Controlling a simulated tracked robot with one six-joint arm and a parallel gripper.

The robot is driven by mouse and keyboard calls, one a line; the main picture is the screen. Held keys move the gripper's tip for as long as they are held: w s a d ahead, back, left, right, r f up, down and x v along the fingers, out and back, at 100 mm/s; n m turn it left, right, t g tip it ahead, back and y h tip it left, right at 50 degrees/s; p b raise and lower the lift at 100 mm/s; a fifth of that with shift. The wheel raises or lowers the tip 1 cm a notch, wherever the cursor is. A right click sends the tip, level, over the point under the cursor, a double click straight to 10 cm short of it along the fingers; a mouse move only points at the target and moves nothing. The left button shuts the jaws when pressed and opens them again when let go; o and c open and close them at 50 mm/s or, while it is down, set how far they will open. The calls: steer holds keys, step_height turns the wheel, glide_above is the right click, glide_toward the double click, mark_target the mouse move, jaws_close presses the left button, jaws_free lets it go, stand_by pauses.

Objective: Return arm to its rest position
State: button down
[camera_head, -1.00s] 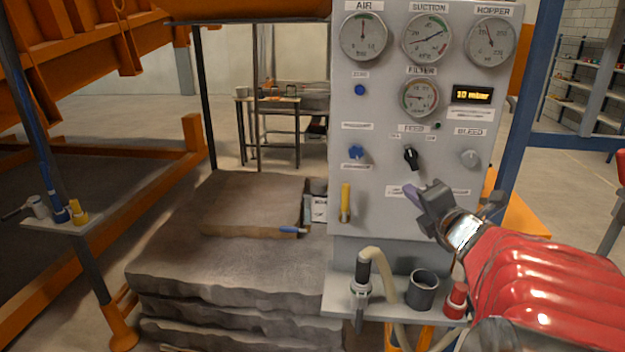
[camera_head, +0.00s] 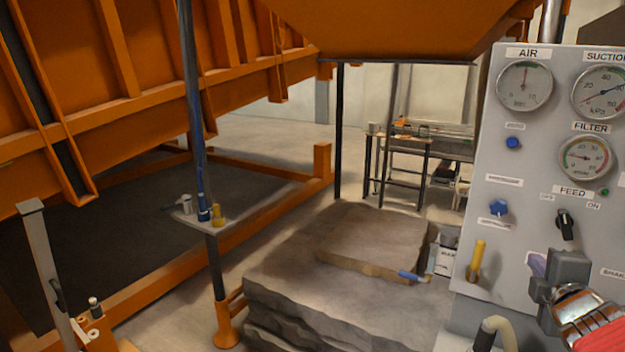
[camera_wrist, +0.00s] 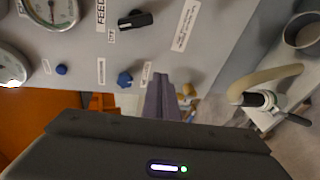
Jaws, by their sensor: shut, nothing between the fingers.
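My gripper (camera_head: 540,268) is at the lower right of the head view, in front of the grey control panel (camera_head: 510,210). Its fingers are shut and hold nothing. Part of my red arm shows at the right edge, and the rest is out of frame. In the wrist view the closed purple-grey fingers (camera_wrist: 161,98) point at the panel's lower edge. The black feed knob (camera_head: 565,224) is above the gripper, and the blue knob (camera_head: 498,208) is to its upper left. I cannot tell whether the fingers touch the panel.
A yellow handle (camera_head: 477,260) sticks out from the panel left of my gripper. A stone block (camera_head: 290,285) with a blue-handled tool (camera_head: 412,276) stands to the left. The orange sandbed frame (camera_head: 110,80) fills the upper left. A beige hose (camera_wrist: 270,80) hangs near a grey cup (camera_wrist: 303,32).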

steer(key=s+a+f+m+g+y, duration=0.2)
steer(key=s+a+f+m, duration=0.2)
steer(key=a, duration=0.6)
steer(key=s+a+f+m+g+y, duration=0.2)
steer(key=s+a+m, duration=0.3)
steer(key=a, duration=0.5)
steer(key=s+a+f+m+g+y, duration=0.2)
steer(key=s+a+f+m+g, duration=0.2)
steer(key=s+a, duration=0.3)
steer(key=a+f, duration=0.1)
steer(key=a, duration=0.2)
steer(key=shift+a+f+m+y, duration=0.2)
steer(key=shift+f+m+y, duration=0.1)
steer(key=shift+m, duration=0.1)
